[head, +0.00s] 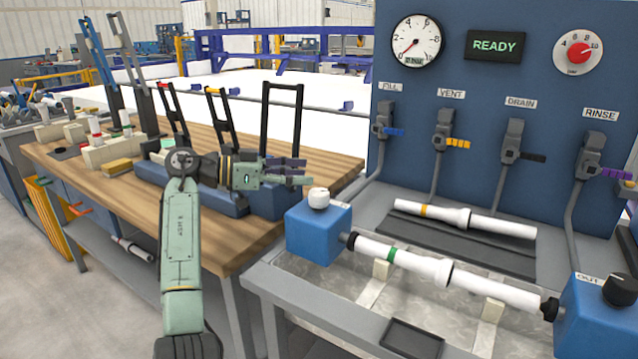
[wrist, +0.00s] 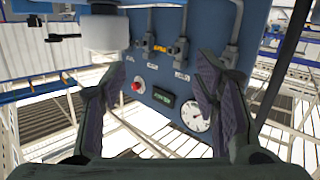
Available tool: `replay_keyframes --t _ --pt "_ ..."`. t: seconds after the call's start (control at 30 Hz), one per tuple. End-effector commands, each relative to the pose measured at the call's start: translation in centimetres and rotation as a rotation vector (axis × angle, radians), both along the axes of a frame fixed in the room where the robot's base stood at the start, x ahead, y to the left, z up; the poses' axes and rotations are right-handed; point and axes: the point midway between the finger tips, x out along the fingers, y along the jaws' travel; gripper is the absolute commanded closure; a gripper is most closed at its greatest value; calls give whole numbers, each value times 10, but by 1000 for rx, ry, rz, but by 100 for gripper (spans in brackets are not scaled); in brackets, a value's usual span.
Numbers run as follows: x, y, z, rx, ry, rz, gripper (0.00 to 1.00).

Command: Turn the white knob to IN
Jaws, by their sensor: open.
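The white knob (head: 318,198) sits on top of the left blue block (head: 318,236), at the left end of the pipe bench. Lettering near this knob is too small to read. My gripper (head: 306,173) is just above and left of the knob, apart from it in the head view, with its fingers pointing right. In the wrist view my gripper (wrist: 160,78) is open, with nothing between its two fingers. A large pale rounded shape, likely the white knob (wrist: 106,32), shows at the upper left there, beyond the left finger.
A white pipe with a green band (head: 410,262) spans to the right blue block (head: 600,320), which carries a black knob (head: 619,290) and an OUT label. Another pipe (head: 465,219) lies behind. The blue panel (head: 480,90) with valves and a READY display stands at the back.

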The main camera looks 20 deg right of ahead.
Motion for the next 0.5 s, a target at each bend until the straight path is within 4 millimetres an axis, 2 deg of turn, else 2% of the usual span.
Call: replay_keyframes --t 0.07,0.17,0.3,0.5 --pt "7 18 -4 -7 -19 121 45" --pt "-2 29 -13 -19 -26 194 45" --pt "-27 44 -22 -51 -39 284 45" --pt "-73 63 -24 -111 -64 419 45"
